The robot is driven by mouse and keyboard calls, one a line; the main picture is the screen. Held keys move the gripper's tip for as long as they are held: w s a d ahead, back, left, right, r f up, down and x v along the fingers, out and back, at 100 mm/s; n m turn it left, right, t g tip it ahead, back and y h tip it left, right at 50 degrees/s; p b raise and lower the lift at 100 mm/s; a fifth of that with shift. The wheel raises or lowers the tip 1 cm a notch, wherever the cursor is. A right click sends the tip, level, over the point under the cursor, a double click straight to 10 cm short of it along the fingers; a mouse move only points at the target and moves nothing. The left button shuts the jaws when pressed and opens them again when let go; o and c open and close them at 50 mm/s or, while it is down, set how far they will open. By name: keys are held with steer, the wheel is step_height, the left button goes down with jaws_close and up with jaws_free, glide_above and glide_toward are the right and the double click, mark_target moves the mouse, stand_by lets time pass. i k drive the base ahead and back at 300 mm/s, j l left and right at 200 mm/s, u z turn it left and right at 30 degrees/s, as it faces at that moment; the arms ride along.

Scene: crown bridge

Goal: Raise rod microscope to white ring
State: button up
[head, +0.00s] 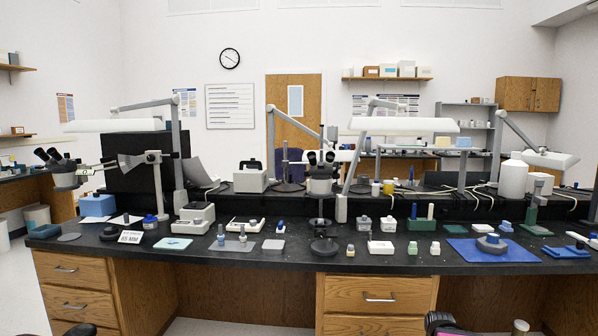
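A black and grey microscope (320,178) with two eyepieces stands upright at the middle of the black bench. Its upright goes down to a dark round base (323,247) near the bench's front edge. A second microscope (62,170) hangs from a side arm on a pale post (157,185) at the left. The frame does not settle which one is the rod microscope. I cannot make out a white ring on either; it is too small or hidden. My gripper is not recognisable in the head view.
Small bottles, trays and boxes crowd the black benchtop (290,262). A blue mat (470,254) lies at the right. Long lamps (403,125) on jointed arms hang over the bench. Dark shapes (440,322) poke in at the bottom edge; I cannot tell what they are.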

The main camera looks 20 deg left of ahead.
mark_target(320, 174)
steer(key=j+u, duration=0.25)
steer(key=u, duration=0.2)
steer(key=j+u, duration=0.4)
steer(key=k+l, duration=0.05)
steer(key=l, duration=0.05)
